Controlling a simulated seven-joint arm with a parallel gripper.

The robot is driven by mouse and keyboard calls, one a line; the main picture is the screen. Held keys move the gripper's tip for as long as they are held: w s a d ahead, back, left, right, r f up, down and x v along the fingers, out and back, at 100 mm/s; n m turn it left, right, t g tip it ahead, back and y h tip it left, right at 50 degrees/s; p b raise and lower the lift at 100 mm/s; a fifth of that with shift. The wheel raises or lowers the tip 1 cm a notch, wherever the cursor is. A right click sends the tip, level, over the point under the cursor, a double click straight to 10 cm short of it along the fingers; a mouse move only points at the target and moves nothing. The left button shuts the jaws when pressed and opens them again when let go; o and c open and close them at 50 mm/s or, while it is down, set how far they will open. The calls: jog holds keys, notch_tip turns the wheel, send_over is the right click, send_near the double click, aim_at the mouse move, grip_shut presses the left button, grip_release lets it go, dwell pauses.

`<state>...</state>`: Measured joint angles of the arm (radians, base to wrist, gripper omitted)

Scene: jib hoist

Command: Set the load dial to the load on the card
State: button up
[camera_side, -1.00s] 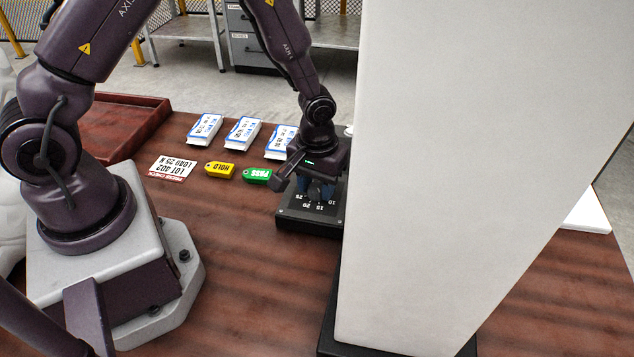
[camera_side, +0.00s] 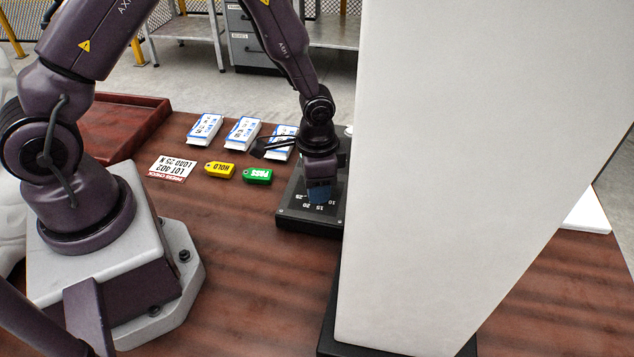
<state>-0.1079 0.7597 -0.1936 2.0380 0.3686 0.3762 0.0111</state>
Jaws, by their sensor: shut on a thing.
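The load dial unit (camera_side: 296,214) is a black box with white scale numbers, 10, 15, 20 and 25, on its top. My gripper (camera_side: 320,194) points down over the unit and is shut on the dial's knob, which the fingers hide. The pointer's setting cannot be seen. The card (camera_side: 172,167) lies flat on the table at the left, upside down in this view. It reads LOT 802, LOAD 25 N, with a red strip along its near edge.
A large pale column (camera_side: 480,150) hides the right side. A yellow HOLD tag (camera_side: 220,170) and a green PASS tag (camera_side: 257,176) lie left of the dial unit. Several white-blue packs (camera_side: 242,133) lie behind. A red-brown tray (camera_side: 125,125) stands at the back left.

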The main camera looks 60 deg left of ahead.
jog(key=m, duration=0.4)
jog(key=shift+m, duration=0.3)
jog(key=m, duration=0.4)
jog(key=shift+m, duration=0.4)
jog(key=o, duration=0.9)
notch_tip(320, 180, up, 13)
jog(key=shift+r, duration=0.1)
